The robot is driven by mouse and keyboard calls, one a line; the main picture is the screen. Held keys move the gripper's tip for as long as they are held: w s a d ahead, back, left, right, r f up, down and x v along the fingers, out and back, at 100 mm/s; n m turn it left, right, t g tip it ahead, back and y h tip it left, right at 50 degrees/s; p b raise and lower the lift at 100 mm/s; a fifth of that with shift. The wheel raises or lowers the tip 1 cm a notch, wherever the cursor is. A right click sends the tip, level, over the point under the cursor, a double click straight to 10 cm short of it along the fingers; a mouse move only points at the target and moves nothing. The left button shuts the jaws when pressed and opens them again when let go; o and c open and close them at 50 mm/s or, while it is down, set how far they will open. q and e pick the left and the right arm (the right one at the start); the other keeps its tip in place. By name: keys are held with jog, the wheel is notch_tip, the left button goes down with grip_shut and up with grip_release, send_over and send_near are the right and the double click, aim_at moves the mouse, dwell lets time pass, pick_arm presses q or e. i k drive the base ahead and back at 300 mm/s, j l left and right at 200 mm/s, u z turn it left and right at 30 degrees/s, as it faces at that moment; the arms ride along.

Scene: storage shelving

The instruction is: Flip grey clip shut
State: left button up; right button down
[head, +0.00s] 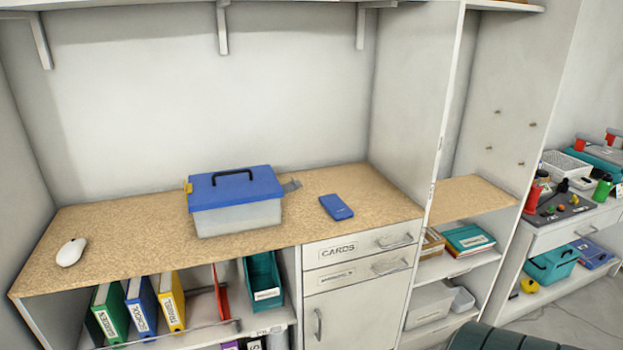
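A storage box with a blue lid (231,188) and a translucent body (238,219) stands on the wooden worktop. A black handle (232,175) is on top of the lid. The grey clip (292,185) sticks outward from the box's right side and looks open. A yellow clip (188,188) is at the lid's left side and lies close against it. Neither of my grippers is in view.
A white mouse (71,252) lies at the left of the worktop (130,226), and a blue flat object (337,207) lies right of the box. Shelf uprights (446,110) bound the right side. Binders (143,306) stand below. Worktop in front of the box is clear.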

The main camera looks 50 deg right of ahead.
aim_at(294, 186)
jog(key=k+l+z, duration=0.1)
jog(key=l, duration=0.5)
jog(key=k+l+z, duration=0.15)
jog(key=l, duration=0.45)
jog(key=k+l+z, duration=0.1)
jog(key=l, duration=0.5)
jog(key=k+l+z, duration=0.15)
jog(key=l, duration=0.5)
